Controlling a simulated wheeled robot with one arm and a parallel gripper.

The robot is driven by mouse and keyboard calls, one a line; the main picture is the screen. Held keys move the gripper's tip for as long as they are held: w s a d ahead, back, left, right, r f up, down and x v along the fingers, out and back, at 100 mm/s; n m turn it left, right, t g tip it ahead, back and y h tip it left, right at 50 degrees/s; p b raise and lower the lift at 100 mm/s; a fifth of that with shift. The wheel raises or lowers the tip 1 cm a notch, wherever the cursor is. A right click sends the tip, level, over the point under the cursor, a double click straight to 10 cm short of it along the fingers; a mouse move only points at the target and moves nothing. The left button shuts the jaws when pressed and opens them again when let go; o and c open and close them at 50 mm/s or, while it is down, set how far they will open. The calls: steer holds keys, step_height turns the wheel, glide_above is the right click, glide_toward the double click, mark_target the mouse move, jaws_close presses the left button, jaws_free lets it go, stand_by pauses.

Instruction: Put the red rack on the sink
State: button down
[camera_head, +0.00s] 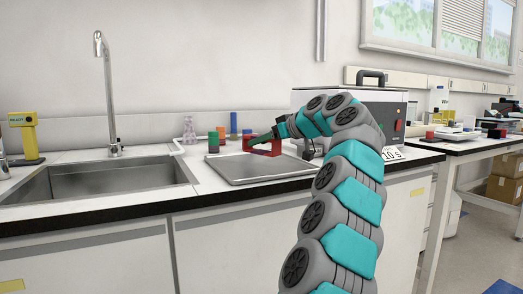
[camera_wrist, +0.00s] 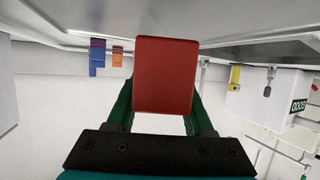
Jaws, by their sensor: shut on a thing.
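The red rack (camera_head: 274,149) is in my gripper (camera_head: 256,143), over the back part of the flat metal drainboard beside the sink basin. In the wrist view the rack (camera_wrist: 165,75) fills the middle as a plain red face between the two dark green fingers (camera_wrist: 163,108). The gripper is shut on it. I cannot tell whether the rack touches the metal below. The sink (camera_head: 110,180) has an empty steel basin at the left, with a tall faucet (camera_head: 108,90) behind it. The gripper hides part of the rack.
Blue, orange and green small items (camera_head: 222,134) stand behind the drainboard (camera_head: 250,170). A yellow stand (camera_head: 24,138) is left of the basin. The drainboard's front part is clear.

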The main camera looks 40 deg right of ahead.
mark_target(261, 153)
steer(key=shift+w+d+f, duration=0.15)
steer(key=shift+w+d, duration=0.05)
steer(key=shift+w, duration=0.2)
steer(key=shift+f, duration=0.1)
steer(key=shift+f, duration=1.6)
steer(key=shift+f+b, duration=0.2)
steer(key=shift+b, duration=0.2)
steer(key=shift+c, duration=1.4)
jaws_free()
steer(key=shift+r, duration=0.15)
